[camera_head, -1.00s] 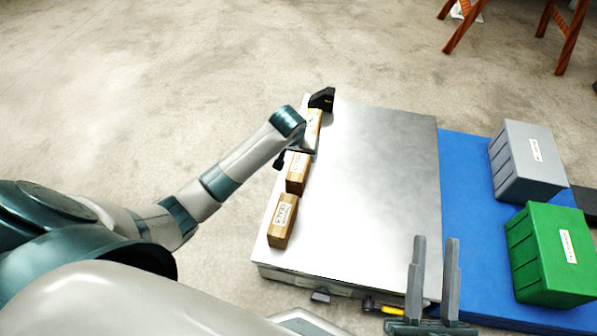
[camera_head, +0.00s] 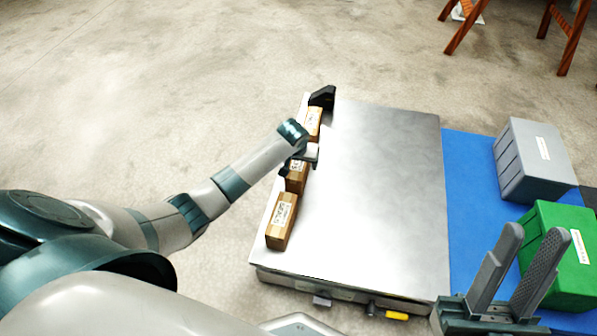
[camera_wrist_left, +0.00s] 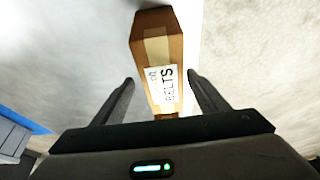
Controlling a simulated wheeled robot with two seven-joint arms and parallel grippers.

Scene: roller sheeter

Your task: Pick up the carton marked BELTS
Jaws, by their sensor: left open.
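The carton marked BELTS (camera_wrist_left: 157,45) is a brown box with a tape strip and a white label, seen in the left wrist view. It appears to be the middle carton (camera_head: 297,178) of a row of three in the head view, though its label is too small to read there. My left gripper (camera_wrist_left: 160,77) is open, its fingers on either side of the carton's label end with gaps showing. In the head view my left gripper (camera_head: 304,155) is over the far end of the middle carton and partly hides it. My right gripper (camera_head: 535,232) is open and empty at lower right.
A near carton (camera_head: 282,220) and a far carton (camera_head: 314,120) stand along the left edge of the metal table (camera_head: 380,190). The table's middle is clear. A grey bin (camera_head: 520,175) and a green bin (camera_head: 580,265) stand on a blue mat (camera_head: 470,200) at right.

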